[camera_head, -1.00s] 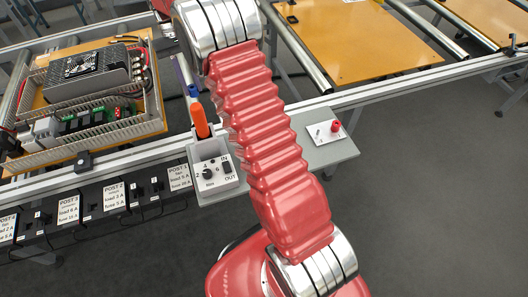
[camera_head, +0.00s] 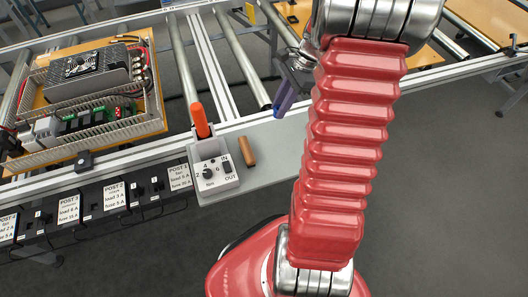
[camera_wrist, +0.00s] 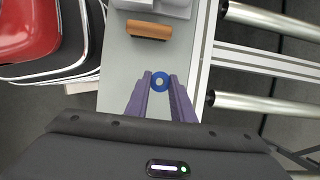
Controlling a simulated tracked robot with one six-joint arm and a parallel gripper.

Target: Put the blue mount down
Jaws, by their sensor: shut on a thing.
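The blue mount (camera_wrist: 160,81) shows as a small ring with a pale centre in the wrist view. My gripper (camera_wrist: 160,79) is shut on it, with the mount between the tips of its two purple fingers. Beneath it in that view is the grey shelf plate (camera_wrist: 116,66); I cannot tell whether the mount touches the plate. In the head view, my gripper (camera_head: 280,108) points down over the shelf plate (camera_head: 278,148), left of my red arm. The mount cannot be made out there.
Metal rollers (camera_head: 183,65) lie beyond. An open electrical tray (camera_head: 90,85) is at left. The plate between block and gripper looks clear.

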